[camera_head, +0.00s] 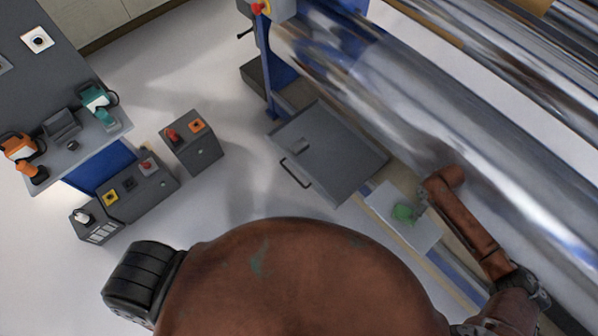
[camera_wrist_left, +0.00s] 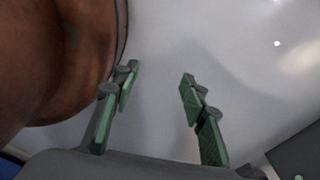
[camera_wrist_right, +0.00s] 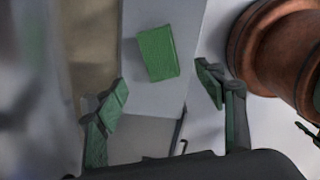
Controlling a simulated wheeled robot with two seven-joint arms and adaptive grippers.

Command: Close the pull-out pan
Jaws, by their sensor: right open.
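The pull-out pan (camera_head: 345,165) is a flat grey tray that sticks out from under the roller machine, with a dark bar handle (camera_head: 294,173) on its outer edge. In the right wrist view, part of the pan (camera_wrist_right: 140,138) and its handle (camera_wrist_right: 181,146) show low between the fingers. My right gripper (camera_wrist_right: 162,88) is open and empty, beside the pan and above a pale panel (camera_wrist_right: 196,50). A green block (camera_wrist_right: 157,52) shows over that panel, ahead of the fingers. My left gripper (camera_wrist_left: 159,85) is open and empty over bare floor, away from the pan.
The large shiny film roller (camera_head: 430,120) runs across the right. A blue machine frame (camera_head: 275,65) stands beyond the pan. Grey control boxes (camera_head: 192,145) and a workbench (camera_head: 60,90) with tools are at left. The floor left of the handle is clear.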

